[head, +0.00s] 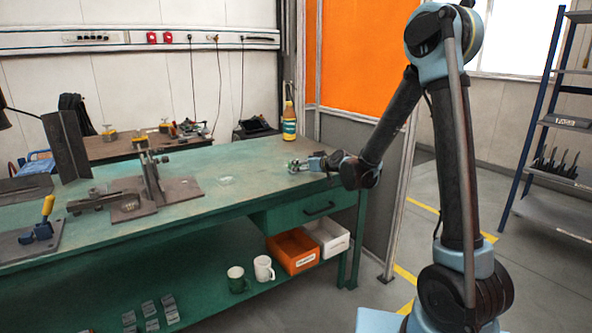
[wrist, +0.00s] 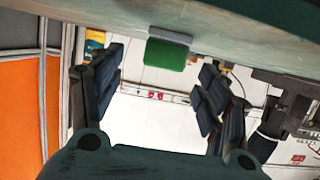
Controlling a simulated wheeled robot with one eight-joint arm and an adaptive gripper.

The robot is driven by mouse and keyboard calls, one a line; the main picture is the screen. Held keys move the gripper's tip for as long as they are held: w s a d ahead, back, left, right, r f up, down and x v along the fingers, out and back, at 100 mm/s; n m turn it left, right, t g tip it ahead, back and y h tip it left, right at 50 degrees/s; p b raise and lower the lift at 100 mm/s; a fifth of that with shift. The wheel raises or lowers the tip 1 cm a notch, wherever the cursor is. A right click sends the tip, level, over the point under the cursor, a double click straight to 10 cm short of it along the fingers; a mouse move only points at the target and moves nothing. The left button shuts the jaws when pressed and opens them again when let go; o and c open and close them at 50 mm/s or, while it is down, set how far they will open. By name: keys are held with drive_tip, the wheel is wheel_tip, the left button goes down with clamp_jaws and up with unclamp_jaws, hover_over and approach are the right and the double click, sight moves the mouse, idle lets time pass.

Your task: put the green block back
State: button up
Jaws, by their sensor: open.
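The green block (wrist: 167,56) sits on a small grey piece (wrist: 170,36) against the green bench top, which runs along the top of the upside-down wrist view. In the head view the green block (head: 292,163) is a tiny patch at my gripper's tip, near the bench's right end. My gripper (wrist: 158,85) is open, with one dark finger on each side of the block in the picture and a visible gap to both. It also shows in the head view (head: 297,166), low over the bench top. How deep the block lies between the fingers I cannot tell.
The green bench (head: 240,165) carries a pale, clear square piece (head: 226,181), a clamp fixture (head: 150,185) and a yellow-labelled bottle (head: 289,121). Below are an orange bin (head: 293,252), a white bin (head: 328,238) and two mugs. The bench top left of my gripper is mostly clear.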

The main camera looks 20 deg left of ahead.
drive_tip(key=shift+s+x, duration=0.25)
drive_tip(key=shift+x, duration=3.05)
drive_tip(key=shift+a+f, duration=0.1)
drive_tip(key=c, duration=1.2)
